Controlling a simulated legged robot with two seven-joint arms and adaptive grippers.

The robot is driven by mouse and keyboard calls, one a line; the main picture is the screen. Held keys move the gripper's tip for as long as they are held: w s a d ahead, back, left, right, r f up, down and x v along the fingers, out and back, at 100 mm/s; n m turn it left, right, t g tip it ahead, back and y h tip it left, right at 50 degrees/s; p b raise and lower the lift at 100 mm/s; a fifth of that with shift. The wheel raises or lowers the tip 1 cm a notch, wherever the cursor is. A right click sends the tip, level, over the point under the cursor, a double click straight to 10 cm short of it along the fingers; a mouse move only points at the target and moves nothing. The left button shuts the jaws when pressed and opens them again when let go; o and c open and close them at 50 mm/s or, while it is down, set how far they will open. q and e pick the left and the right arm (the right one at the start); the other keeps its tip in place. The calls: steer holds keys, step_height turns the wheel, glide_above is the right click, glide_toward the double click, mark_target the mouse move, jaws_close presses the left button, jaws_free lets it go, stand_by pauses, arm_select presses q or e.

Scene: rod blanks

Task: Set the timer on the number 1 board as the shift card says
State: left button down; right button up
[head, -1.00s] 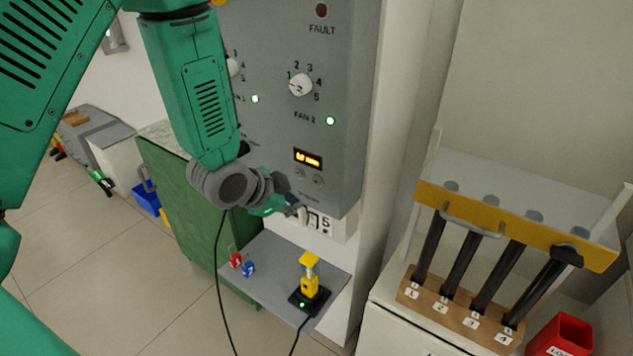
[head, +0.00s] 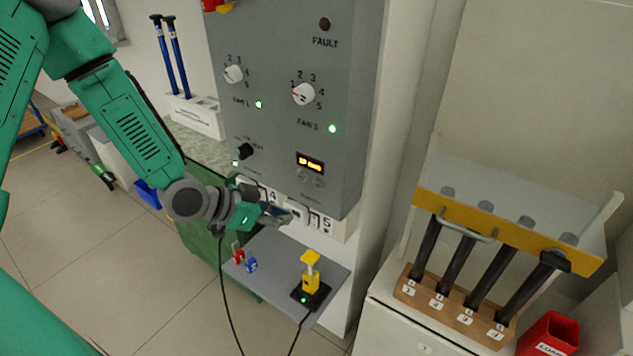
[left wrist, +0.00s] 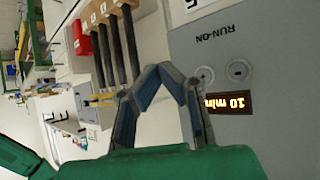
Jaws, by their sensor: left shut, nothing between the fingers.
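The grey board (head: 345,150) stands at the centre of the head view. Its timer has a lit orange display (head: 310,163) with two round buttons (head: 312,180) beneath it. In the left wrist view the display (left wrist: 228,103) appears upside down and reads 10 min, beside the plus button (left wrist: 205,75), the minus button (left wrist: 240,70) and the words RUN-ON. My left gripper (head: 288,215) is shut and empty, just below and left of the timer, at the board's lower edge. Its fingertips (left wrist: 161,69) meet in the left wrist view, apart from the buttons. No shift card or board number 1 is readable. My right gripper is out of view.
Below the board a grey shelf (head: 275,265) holds a yellow device (head: 310,275) and small red and blue tags. Dial knobs (head: 303,94) sit above the timer. At right, dark rods stand in a wooden block (head: 455,305) near a red bin (head: 550,335).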

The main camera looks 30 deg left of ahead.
mark_target(318, 185)
arm_select(q)
steer(key=shift+w+d, duration=0.1)
steer(key=shift+d, duration=0.2)
steer(key=w, duration=0.3)
steer(key=w+b, duration=0.1)
steer(key=w, duration=0.1)
steer(key=w+b, duration=0.1)
steer(key=w, duration=0.2)
steer(key=shift+w+d, duration=0.25)
steer(key=shift+w, duration=0.05)
steer(key=shift+a, duration=0.1)
steer(key=shift+w, duration=0.1)
stand_by(1.1)
steer(key=shift+w+r, duration=0.15)
steer(key=shift+w, duration=0.1)
